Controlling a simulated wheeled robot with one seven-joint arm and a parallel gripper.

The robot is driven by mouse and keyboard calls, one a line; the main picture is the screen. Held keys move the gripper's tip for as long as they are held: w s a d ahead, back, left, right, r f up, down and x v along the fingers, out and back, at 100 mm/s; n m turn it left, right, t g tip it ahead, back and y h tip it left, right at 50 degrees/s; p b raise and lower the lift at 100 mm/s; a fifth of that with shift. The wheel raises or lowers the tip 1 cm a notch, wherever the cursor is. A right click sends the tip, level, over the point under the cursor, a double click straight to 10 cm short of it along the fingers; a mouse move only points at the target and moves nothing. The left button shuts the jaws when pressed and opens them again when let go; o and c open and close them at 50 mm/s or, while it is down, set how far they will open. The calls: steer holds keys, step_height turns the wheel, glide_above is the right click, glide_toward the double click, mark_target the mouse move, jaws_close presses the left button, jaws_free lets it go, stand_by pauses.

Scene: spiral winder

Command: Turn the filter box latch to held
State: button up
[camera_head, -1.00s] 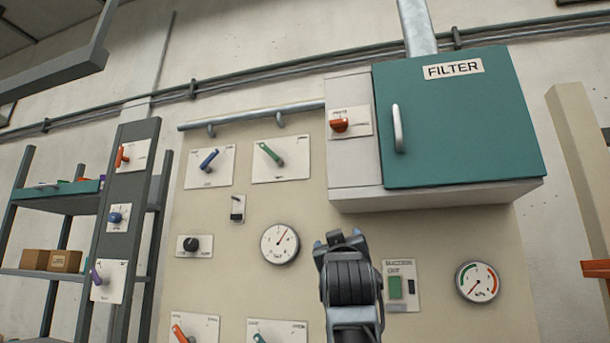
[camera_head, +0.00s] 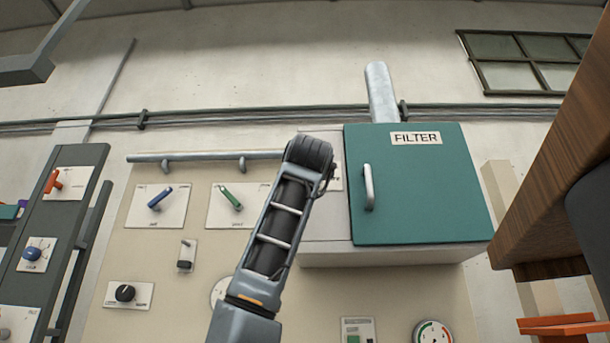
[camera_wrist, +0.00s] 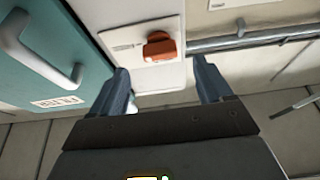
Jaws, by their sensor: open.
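The filter box (camera_head: 420,190) is a teal-doored cabinet on the wall, with a FILTER label and a pale vertical handle (camera_head: 369,187). Its latch, an orange-red knob on a white plate, is hidden behind my arm in the head view. In the wrist view the latch (camera_wrist: 160,47) shows just beyond the fingertips, between them in the picture. My gripper (camera_wrist: 165,85) is open and empty, with one finger on each side of the latch in the picture. I cannot tell the exact gap to it. In the head view my arm covers the gripper.
The teal door (camera_wrist: 50,60) and its handle are close on the left in the wrist view. A metal rail (camera_head: 205,156) runs left of the box. Blue (camera_head: 160,197) and green (camera_head: 231,197) levers sit below it. A brown wooden thing (camera_head: 565,170) rises at the right.

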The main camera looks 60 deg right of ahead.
steer(key=p+x, duration=0.1)
steer(key=x, duration=0.5)
steer(key=c, duration=1)
